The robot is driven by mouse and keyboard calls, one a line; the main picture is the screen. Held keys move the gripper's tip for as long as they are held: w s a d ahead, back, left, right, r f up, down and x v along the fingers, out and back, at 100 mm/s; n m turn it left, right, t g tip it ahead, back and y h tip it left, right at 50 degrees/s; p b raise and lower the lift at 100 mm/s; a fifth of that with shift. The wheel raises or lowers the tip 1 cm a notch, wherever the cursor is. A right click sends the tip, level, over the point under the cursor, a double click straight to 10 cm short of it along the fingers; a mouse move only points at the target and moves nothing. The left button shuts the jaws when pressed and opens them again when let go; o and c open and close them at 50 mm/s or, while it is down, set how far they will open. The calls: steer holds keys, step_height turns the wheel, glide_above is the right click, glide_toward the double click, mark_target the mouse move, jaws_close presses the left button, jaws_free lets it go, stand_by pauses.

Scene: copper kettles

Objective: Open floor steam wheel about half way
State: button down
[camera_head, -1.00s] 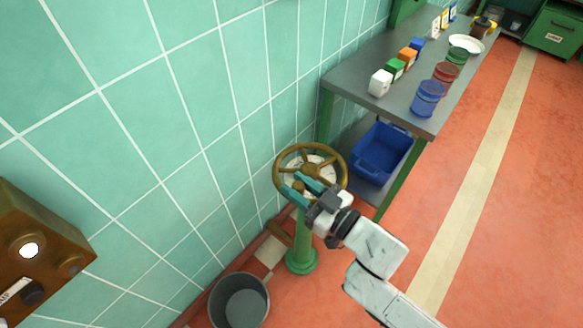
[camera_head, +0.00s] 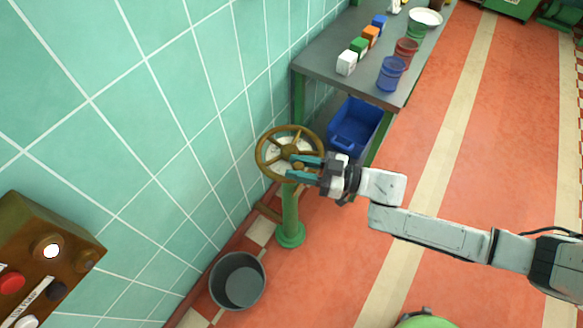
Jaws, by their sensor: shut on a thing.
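The floor steam wheel (camera_head: 289,150) is a brass-coloured spoked handwheel with a pale dial behind its spokes. It sits on top of a green pedestal (camera_head: 290,215) beside the tiled wall. My gripper (camera_head: 293,168) reaches in from the right, and its two teal fingers are shut on the wheel at its lower right part. The fingers cover some of the rim and spokes there. The exact contact is too small to tell.
A grey bucket (camera_head: 238,282) stands on the floor in front of the pedestal. A brown control box (camera_head: 45,255) is at lower left. A workbench (camera_head: 325,57) with small boxes and jars stands behind the wheel, with a blue bin (camera_head: 355,128) under it. Red floor at right is open.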

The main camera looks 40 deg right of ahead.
steer(key=shift+s+d+f, duration=0.1)
steer(key=shift+d, duration=0.55)
steer(key=c, duration=0.9)
jaws_free()
steer(key=shift+a, duration=0.1)
steer(key=shift+s, duration=0.1)
steer(key=v, duration=1)
steer(key=shift+s+d, duration=0.2)
steer(key=shift+s, duration=0.05)
